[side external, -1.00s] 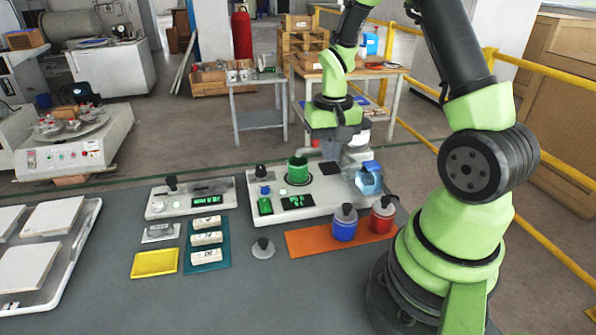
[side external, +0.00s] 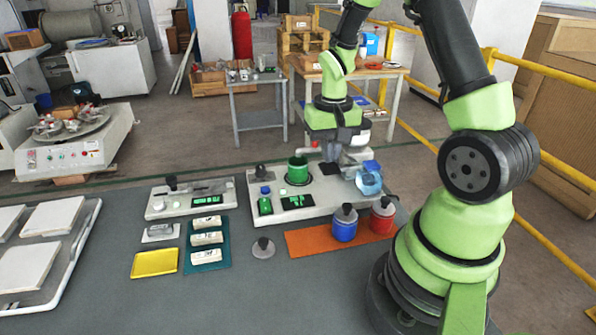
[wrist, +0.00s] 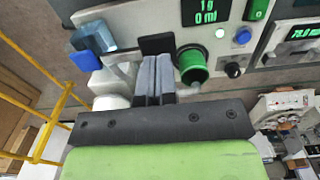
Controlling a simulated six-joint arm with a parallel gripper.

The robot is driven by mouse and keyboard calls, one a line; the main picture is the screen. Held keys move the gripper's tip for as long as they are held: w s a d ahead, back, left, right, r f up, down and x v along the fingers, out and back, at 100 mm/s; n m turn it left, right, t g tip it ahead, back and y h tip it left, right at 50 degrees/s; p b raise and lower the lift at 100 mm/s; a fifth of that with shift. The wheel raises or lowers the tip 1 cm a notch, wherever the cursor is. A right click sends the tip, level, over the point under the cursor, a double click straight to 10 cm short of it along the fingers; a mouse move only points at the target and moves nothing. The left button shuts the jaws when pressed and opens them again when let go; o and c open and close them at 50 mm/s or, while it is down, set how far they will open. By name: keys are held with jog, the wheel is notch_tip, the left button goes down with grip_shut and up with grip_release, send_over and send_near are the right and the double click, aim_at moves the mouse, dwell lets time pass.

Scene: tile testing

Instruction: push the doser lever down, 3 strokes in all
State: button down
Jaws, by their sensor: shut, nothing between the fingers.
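The doser (side external: 368,182), with its blue, partly clear container, stands at the right end of the pale dosing station (side external: 320,203). In the wrist view its blue part (wrist: 97,37) is left of my gripper. My gripper (side external: 332,158) points down behind the doser; in the wrist view its two grey fingers (wrist: 157,62) are shut together with nothing between them. The fingertips appear close to a black plate (wrist: 157,44). A pale grey bar (wrist: 125,72) lies left of the fingers. I cannot tell which part is the lever, or whether the fingers touch it.
A green cup (side external: 298,172) stands on the station left of my gripper. Blue (side external: 344,226) and red (side external: 381,219) bottles stand on an orange mat (side external: 308,242) in front. A second, smaller device (side external: 191,199) is to the left.

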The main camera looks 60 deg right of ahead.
aim_at(329, 167)
jog(key=shift+f, duration=1.65)
jog(key=shift+r, duration=2.1)
jog(key=shift+f, duration=0.1)
jog(key=shift+f, duration=2)
jog(key=shift+r, duration=2.1)
